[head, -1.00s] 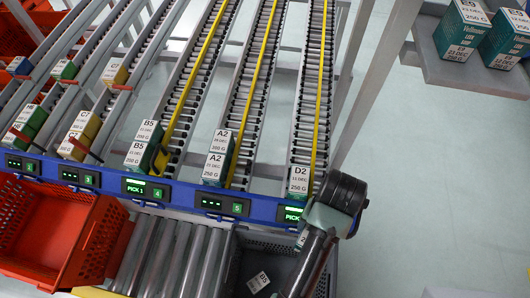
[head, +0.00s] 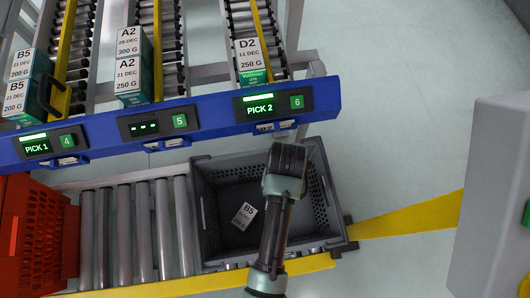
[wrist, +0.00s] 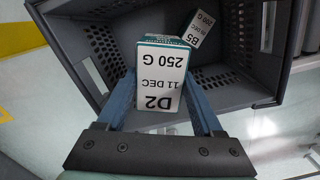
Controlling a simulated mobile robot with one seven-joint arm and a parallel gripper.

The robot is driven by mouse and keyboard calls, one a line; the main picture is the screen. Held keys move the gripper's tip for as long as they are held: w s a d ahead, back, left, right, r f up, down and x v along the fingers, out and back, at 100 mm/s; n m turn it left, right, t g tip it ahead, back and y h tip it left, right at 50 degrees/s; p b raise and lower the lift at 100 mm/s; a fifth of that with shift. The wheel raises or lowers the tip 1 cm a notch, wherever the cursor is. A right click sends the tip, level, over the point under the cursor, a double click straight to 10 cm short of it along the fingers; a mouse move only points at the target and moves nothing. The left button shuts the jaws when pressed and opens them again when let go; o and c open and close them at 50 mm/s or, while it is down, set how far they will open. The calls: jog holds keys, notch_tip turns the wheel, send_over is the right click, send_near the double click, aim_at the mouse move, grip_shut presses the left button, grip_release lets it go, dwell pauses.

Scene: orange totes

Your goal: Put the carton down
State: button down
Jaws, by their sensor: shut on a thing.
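In the wrist view my gripper (wrist: 160,112) is shut on a carton (wrist: 160,82) with a white label reading D2, 11 DEC, 250 G. The carton is held over the grey tote (wrist: 88,62), and the tote's floor shows beyond it. In the head view my arm reaches over the grey tote (head: 205,185); the fingers and the held carton are hidden behind the arm. A B5 carton (head: 243,216) lies inside the tote, left of my arm. It also shows in the wrist view (wrist: 198,28), apart from the held carton.
The tote stands on a roller conveyor (head: 140,235), with an orange tote (head: 50,240) to the left. Behind it runs a blue rail (head: 205,128) with displays, below lanes holding B5, A2 and D2 cartons (head: 252,62). A pale grey block (head: 500,190) stands at right.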

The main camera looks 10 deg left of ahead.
jog(key=f+b, duration=0.4)
jog(key=f, duration=0.3)
jog(key=f+b, duration=0.4)
jog(key=f, duration=0.2)
jog(key=s+f+b, duration=0.1)
jog(key=f+b, duration=0.3)
jog(key=f, duration=0.3)
jog(key=shift+f, duration=0.35)
jog(key=shift+f, duration=0.35)
jog(key=shift+c, duration=0.2)
grip_release()
jog(key=r+p, duration=0.1)
jog(key=r, duration=0.3)
jog(key=r+p, duration=0.2)
jog(key=r, duration=0.2)
jog(key=r+p, duration=0.1)
jog(key=r, duration=0.3)
jog(key=shift+w+r+p, duration=0.3)
jog(key=shift+r+p, duration=0.05)
jog(key=shift+p, duration=0.05)
